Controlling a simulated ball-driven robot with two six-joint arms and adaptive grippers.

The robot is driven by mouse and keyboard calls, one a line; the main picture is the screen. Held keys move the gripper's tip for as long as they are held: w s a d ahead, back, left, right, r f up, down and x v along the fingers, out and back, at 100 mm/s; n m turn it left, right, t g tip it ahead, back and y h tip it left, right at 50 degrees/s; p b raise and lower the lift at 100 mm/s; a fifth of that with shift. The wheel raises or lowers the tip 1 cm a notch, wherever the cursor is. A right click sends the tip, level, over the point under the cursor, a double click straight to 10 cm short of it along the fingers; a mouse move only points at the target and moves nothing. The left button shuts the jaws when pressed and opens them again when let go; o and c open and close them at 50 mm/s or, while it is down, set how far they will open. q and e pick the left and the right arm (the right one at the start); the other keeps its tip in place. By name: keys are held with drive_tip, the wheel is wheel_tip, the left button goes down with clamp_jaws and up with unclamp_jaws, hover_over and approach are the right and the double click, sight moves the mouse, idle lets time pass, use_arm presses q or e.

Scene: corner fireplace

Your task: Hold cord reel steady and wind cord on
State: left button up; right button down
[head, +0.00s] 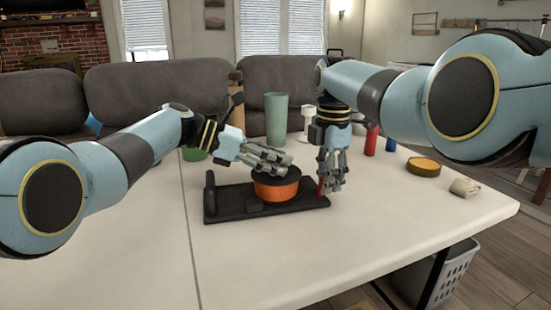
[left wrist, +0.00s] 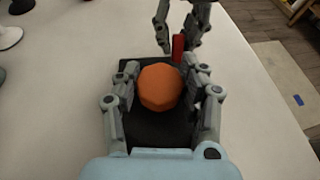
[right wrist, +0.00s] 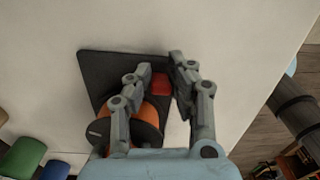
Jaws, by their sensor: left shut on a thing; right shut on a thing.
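The cord reel (head: 276,188) has an orange drum with a dark top and stands on a black base (head: 232,210) on the white table. My left gripper (head: 268,160) reaches in from the left, with its fingers on either side of the reel. In the left wrist view the orange drum (left wrist: 160,88) sits between those fingers. My right gripper (head: 331,176) points down at the base's right end, its fingers closed on a red piece (right wrist: 160,86). The red piece also shows in the left wrist view (left wrist: 178,48). I cannot make out any loose cord.
A green tumbler (head: 276,118) and a white goblet-like item (head: 307,118) stand behind the reel. Red (head: 371,140) and blue (head: 391,144) cylinders, a yellow-rimmed round lid (head: 423,167) and a rolled cloth (head: 465,187) are to the right. The table's front is clear.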

use_arm(q)
drive_tip(key=shift+s+f+m+g, duration=0.15)
drive_tip(key=shift+m+g, duration=0.25)
drive_tip(key=shift+g, duration=0.2)
drive_tip(key=o, duration=1.2)
drive_tip(key=shift+a, duration=0.1)
drive_tip(key=w+v, duration=0.1)
drive_tip(key=v, duration=1.1)
drive_tip(key=shift+s, duration=0.35)
drive_tip(key=shift+f, duration=0.1)
use_arm(e)
drive_tip(key=c, duration=1.1)
unclamp_jaws()
drive_tip(key=o, duration=0.5)
drive_tip(key=shift+o, duration=0.2)
drive_tip(key=shift+r, duration=0.1)
